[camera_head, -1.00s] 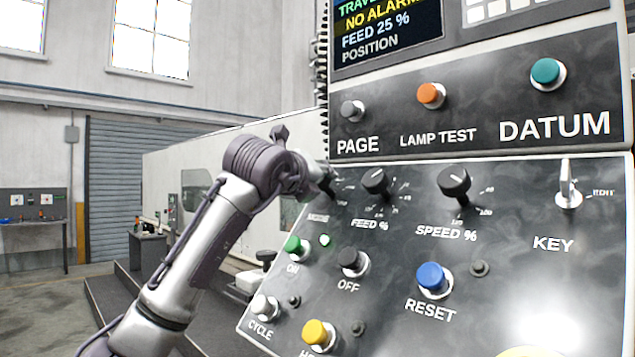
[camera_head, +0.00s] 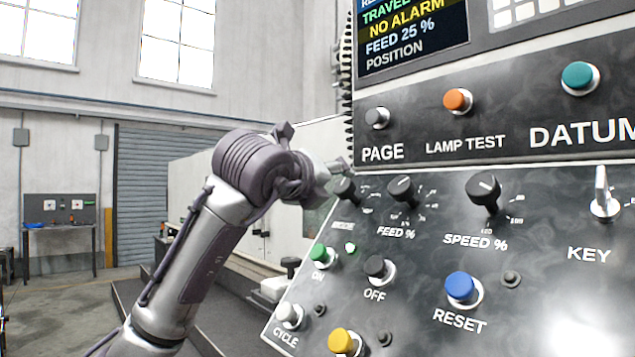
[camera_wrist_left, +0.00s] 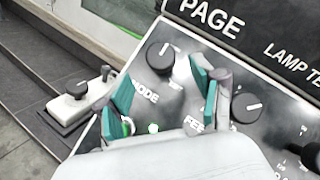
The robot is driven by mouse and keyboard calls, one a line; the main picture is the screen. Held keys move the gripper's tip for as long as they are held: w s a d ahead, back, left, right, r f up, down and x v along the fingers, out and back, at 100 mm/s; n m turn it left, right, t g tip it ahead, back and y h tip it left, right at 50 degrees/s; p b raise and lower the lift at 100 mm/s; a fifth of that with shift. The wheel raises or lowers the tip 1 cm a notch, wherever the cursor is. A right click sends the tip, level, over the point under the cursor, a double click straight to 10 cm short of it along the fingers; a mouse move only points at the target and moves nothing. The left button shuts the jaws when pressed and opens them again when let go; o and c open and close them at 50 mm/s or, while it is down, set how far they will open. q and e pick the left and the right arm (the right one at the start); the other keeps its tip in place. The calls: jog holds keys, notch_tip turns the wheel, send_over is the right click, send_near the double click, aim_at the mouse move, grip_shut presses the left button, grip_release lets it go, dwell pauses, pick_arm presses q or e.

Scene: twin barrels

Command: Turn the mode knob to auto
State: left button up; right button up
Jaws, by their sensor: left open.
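The mode knob (camera_head: 345,190) is a small black rotary knob at the upper left of the sloped black panel, partly beside my gripper in the head view. In the left wrist view the mode knob (camera_wrist_left: 160,58) shows a white pointer line tilted up and to the right, above the MODE label (camera_wrist_left: 143,91). Its position marks cannot be read. My left gripper (camera_wrist_left: 161,88) has its teal-padded fingers apart, with nothing between them but panel. The knob appears just beyond the fingertips, and I see no clear contact. In the head view the left gripper (camera_head: 335,172) is small and poorly seen.
The feed knob (camera_head: 401,190) is close on the right, also in the wrist view (camera_wrist_left: 245,107). The speed knob (camera_head: 484,188), green ON button (camera_head: 319,254) and OFF button (camera_head: 377,268) are nearby. A black-knobbed white box (camera_wrist_left: 72,105) lies left of the panel.

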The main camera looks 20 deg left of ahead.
pick_arm(q)
jog(key=s, duration=0.5)
jog(key=shift+a+r, duration=0.25)
jog(key=shift+a, duration=0.15)
